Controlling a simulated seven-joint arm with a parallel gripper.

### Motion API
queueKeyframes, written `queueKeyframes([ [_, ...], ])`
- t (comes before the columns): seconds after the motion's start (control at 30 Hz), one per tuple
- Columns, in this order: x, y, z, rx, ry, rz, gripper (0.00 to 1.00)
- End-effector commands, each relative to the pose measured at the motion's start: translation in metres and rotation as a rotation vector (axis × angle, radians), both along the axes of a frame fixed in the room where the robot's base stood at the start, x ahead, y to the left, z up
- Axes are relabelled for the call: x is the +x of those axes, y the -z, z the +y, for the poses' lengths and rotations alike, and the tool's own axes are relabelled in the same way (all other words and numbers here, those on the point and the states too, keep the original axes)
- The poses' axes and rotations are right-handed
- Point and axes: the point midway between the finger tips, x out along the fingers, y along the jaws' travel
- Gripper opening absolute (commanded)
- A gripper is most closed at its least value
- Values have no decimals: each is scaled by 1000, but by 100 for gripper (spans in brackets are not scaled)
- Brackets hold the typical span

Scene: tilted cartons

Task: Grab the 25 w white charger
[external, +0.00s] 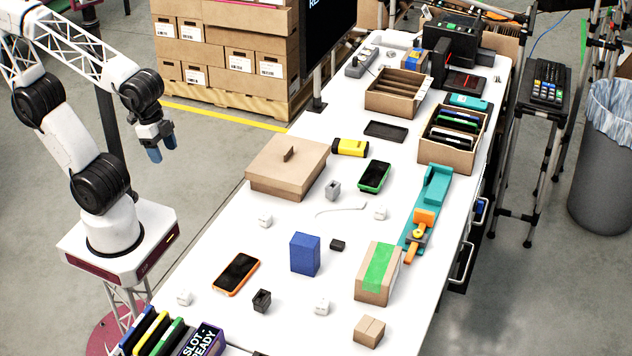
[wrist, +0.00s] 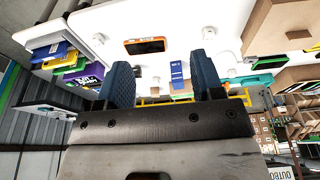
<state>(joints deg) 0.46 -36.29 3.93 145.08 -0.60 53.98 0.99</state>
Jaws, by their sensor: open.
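Several small white charger blocks sit spread over the white table. One is near the left edge (external: 265,220), one right of centre (external: 380,212), one at the front left (external: 184,297) and one at the front middle (external: 322,306). Any wattage print is too small to read, so I cannot tell which is the 25 W one. My gripper (external: 160,148) is open and empty, raised off the table's left side, apart from all the chargers. In the wrist view its two blue fingers (wrist: 165,82) are spread, and a white charger (wrist: 208,33) shows beyond them.
A large cardboard box (external: 287,167) is farther back. Bare table lies between them.

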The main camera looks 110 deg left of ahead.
Motion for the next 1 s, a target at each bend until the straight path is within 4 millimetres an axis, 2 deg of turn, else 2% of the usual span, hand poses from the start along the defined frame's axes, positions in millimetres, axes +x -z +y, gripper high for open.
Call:
queueKeyframes([
  [0.13,0,0,0,0,0,0,61],
  [0.2,0,0,0,0,0,0,66],
  [0.57,1,2,0,13,14,7,66],
  [0.77,7,16,1,95,97,45,66],
  [1.0,22,47,0,297,316,130,66],
])
